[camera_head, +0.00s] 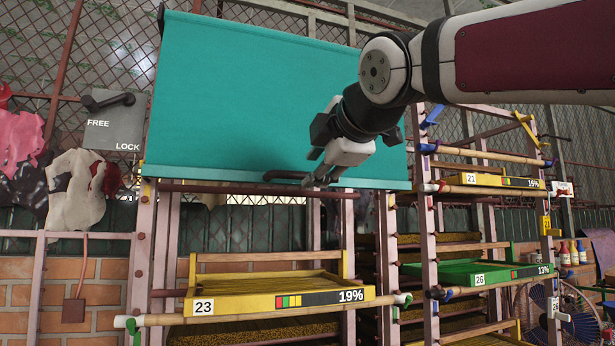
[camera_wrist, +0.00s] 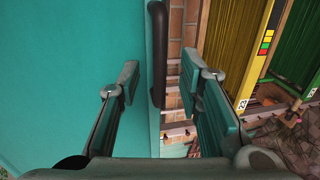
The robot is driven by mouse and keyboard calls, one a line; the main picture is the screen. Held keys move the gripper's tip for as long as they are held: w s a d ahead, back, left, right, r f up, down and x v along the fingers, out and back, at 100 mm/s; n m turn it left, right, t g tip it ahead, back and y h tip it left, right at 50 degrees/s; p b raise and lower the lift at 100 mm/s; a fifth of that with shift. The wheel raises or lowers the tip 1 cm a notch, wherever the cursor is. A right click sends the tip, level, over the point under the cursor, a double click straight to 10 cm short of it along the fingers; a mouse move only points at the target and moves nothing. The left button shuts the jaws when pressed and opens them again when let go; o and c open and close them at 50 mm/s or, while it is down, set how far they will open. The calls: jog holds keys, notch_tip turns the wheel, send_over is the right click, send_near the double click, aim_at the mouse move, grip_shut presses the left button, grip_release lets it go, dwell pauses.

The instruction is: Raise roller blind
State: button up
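The teal roller blind (camera_head: 250,95) hangs partly lowered, its bottom edge just above tray 23. A dark handle (camera_head: 286,175) sits at the middle of that edge; it also shows in the wrist view (camera_wrist: 157,55). My gripper (camera_head: 320,180) is at the blind's lower edge, just right of the handle. In the wrist view my gripper (camera_wrist: 158,88) is open, its fingers apart on either side of the handle's line. Contact with the handle cannot be told. A grey panel (camera_head: 115,130) marked FREE and LOCK has a black lever (camera_head: 108,101) lying roughly sideways above the FREE label.
A rack holds yellow tray 23 (camera_head: 260,298) below the blind, green tray 26 (camera_head: 470,272) and yellow tray 21 (camera_head: 468,182) at right. Coloured hides (camera_head: 75,190) hang at left. A fan (camera_head: 575,318) stands at lower right.

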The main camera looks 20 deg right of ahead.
jog(key=shift+x, duration=2.6)
grip_shut()
